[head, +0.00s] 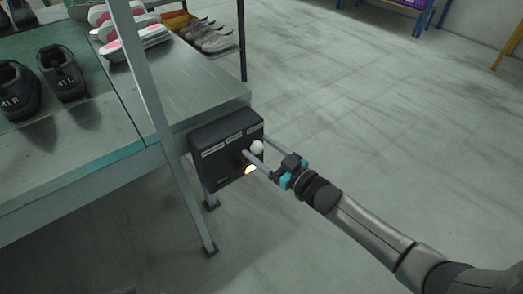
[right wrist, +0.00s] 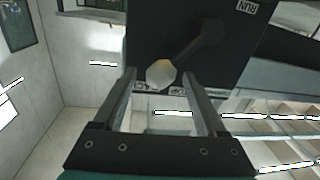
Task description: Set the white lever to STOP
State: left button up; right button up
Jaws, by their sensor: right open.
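The dark control box (head: 222,158) is mounted at the end of the work table. The lever's white round knob (head: 257,147) stands out from its face and also shows in the right wrist view (right wrist: 160,73). There the dark lever arm (right wrist: 197,43) slants from the knob up and right towards its pivot. My right gripper (head: 255,146) is open, with one finger on each side of the knob; it also shows in the right wrist view (right wrist: 159,74). Whether a finger touches the knob I cannot tell. My left gripper is not in view.
A RUN label (right wrist: 247,8) is near the box's edge; other labels are partly hidden by the fingers and knob. Floor at right is clear.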

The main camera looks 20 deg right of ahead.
grip_shut()
dwell(0.6)
dwell(0.8)
